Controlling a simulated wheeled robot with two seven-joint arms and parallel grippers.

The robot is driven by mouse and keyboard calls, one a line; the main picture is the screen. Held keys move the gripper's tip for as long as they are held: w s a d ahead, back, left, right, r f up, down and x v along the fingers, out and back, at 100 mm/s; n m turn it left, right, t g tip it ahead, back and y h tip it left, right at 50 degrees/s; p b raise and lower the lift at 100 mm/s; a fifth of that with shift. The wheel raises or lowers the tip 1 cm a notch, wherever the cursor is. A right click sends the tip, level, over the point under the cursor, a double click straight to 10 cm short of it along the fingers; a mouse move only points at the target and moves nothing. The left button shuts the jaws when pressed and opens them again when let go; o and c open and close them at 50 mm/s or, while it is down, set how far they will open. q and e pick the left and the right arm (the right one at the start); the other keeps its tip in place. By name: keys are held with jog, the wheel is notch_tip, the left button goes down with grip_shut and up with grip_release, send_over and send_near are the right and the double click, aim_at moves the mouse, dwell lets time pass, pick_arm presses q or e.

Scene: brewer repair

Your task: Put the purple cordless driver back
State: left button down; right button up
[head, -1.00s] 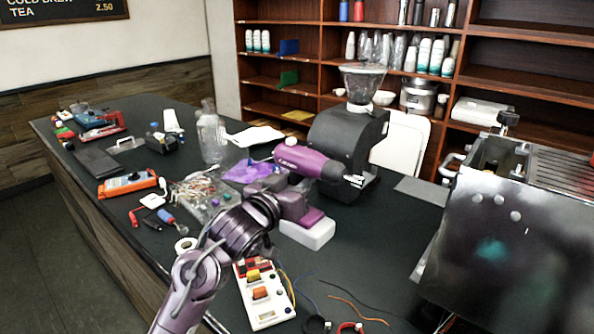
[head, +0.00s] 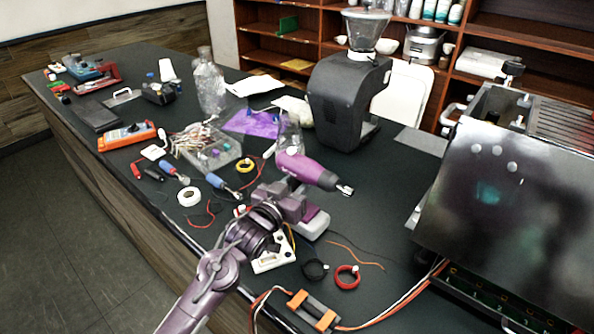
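The purple cordless driver (head: 293,163) is upright over the middle of the counter, its bit end pointing right and its purple and grey foot (head: 313,224) low, above or on the counter; I cannot tell which. My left gripper (head: 284,203) comes in from the lower left and is shut around the driver's handle, hiding part of it. My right gripper is out of view.
A purple cloth (head: 240,122) lies behind the driver, near the black grinder (head: 340,100). A parts tray (head: 222,158) stands left. A white switch box (head: 270,262) is partly hidden by my arm. Red (head: 347,284) and black wire coils (head: 315,270) lie in front; the brewer's dark panel (head: 510,210) is right.

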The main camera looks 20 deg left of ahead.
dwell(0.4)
pick_arm(q)
jog(key=c, duration=1.3)
grip_release()
jog(key=shift+f, duration=0.25)
jog(key=shift+c, duration=0.2)
jog(key=shift+o, duration=1.3)
jog(key=shift+s, duration=0.1)
jog(key=shift+r, duration=0.15)
jog(key=shift+s, duration=0.25)
jog(key=s+a+b, duration=0.2)
jog(key=s, duration=0.9)
jog(key=shift+s+r+b, duration=0.15)
jog(key=shift+r+b, duration=0.05)
jog(key=shift+b, duration=0.15)
